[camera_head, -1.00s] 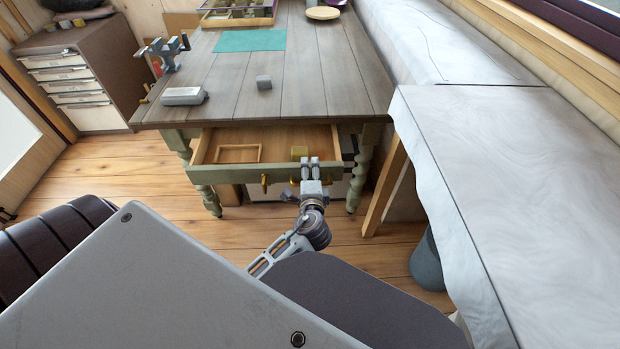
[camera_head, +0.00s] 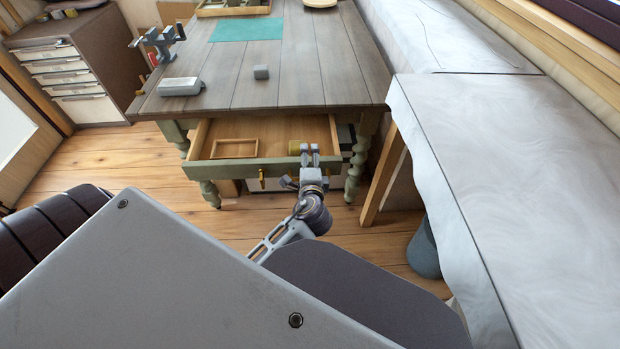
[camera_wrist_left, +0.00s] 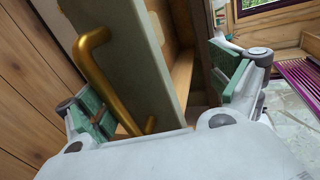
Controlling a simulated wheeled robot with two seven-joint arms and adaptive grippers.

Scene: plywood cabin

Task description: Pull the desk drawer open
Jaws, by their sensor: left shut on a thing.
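The desk drawer (camera_head: 213,168) is a green-fronted wooden drawer under the plank-topped desk (camera_head: 300,85). It stands part-way out, its inside showing. My left gripper (camera_head: 310,152) is at the right part of the drawer front, fingertips over its top edge. In the left wrist view the drawer front (camera_wrist_left: 130,50) and a brass handle (camera_wrist_left: 92,65) lie between the fingers of my left gripper (camera_wrist_left: 165,95), one finger on the handle side and one on the inner side. The gripper is shut on the drawer. My right gripper is out of view.
A small wooden frame (camera_head: 234,148) and a yellowish block (camera_head: 294,147) lie in the drawer. A grey box (camera_head: 180,86), small cube (camera_head: 261,72), vise (camera_head: 157,45) and green mat (camera_head: 247,29) are on the desk. A cloth-covered bench (camera_head: 520,170) runs along the right.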

